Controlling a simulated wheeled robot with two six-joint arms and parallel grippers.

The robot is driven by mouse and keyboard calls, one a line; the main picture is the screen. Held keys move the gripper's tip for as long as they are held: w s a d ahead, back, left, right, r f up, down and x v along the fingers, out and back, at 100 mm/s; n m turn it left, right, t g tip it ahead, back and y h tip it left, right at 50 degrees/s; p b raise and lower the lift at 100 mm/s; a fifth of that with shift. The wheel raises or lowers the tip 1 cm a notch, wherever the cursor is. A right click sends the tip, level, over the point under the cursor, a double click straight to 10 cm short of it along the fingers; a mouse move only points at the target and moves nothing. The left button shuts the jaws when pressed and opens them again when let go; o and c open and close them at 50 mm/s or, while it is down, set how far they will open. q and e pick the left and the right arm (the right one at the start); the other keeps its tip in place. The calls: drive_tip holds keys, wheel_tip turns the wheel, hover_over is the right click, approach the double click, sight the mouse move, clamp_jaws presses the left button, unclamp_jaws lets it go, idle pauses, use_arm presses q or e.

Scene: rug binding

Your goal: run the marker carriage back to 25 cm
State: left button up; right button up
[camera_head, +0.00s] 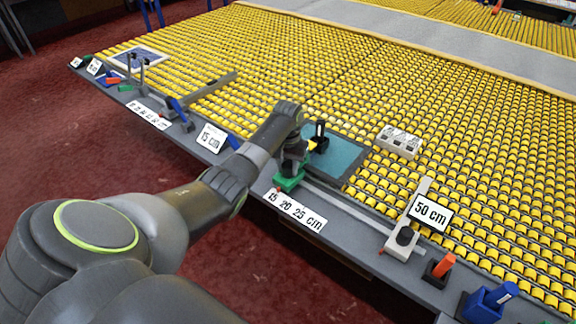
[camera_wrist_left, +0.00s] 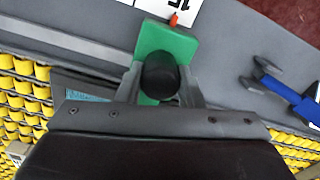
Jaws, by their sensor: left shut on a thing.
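The marker carriage is a green block (camera_head: 289,184) with a black knob, on a grey rail along the bed's front edge. My left gripper (camera_head: 294,158) is shut on the black knob (camera_wrist_left: 160,76), with a finger on each side of it. The wrist view shows the green block (camera_wrist_left: 166,45) and its small red pointer (camera_wrist_left: 173,19), beside the 15 end of the scale. The scale label (camera_head: 297,210) reads 15 20 25 cm in the head view. The rail runs on to the right of the carriage. My right gripper is in neither view.
A teal panel (camera_head: 338,158) lies behind the carriage among yellow rollers. A 15 cm sign (camera_head: 211,138) and blue-handled tool (camera_wrist_left: 290,95) are on the other side.

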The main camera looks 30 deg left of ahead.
use_arm(q)
clamp_jaws()
drive_tip(key=shift+d+r+p, duration=0.15)
drive_tip(key=shift+d+p, duration=0.55)
drive_tip(key=shift+p, duration=0.1)
drive_tip(key=d+p, duration=0.1)
drive_tip(key=d, duration=0.1)
drive_tip(key=d+p, duration=0.2)
drive_tip(key=d, duration=0.1)
drive_tip(key=d+p, duration=0.1)
drive_tip(key=d, duration=0.2)
drive_tip(key=shift+s+p, duration=0.35)
drive_tip(key=shift+p, duration=0.05)
drive_tip(key=shift+d, duration=0.5)
drive_tip(key=o, duration=0.8)
unclamp_jaws()
drive_tip(key=shift+d, duration=0.1)
drive_tip(key=o, duration=0.3)
drive_tip(key=shift+d, duration=0.1)
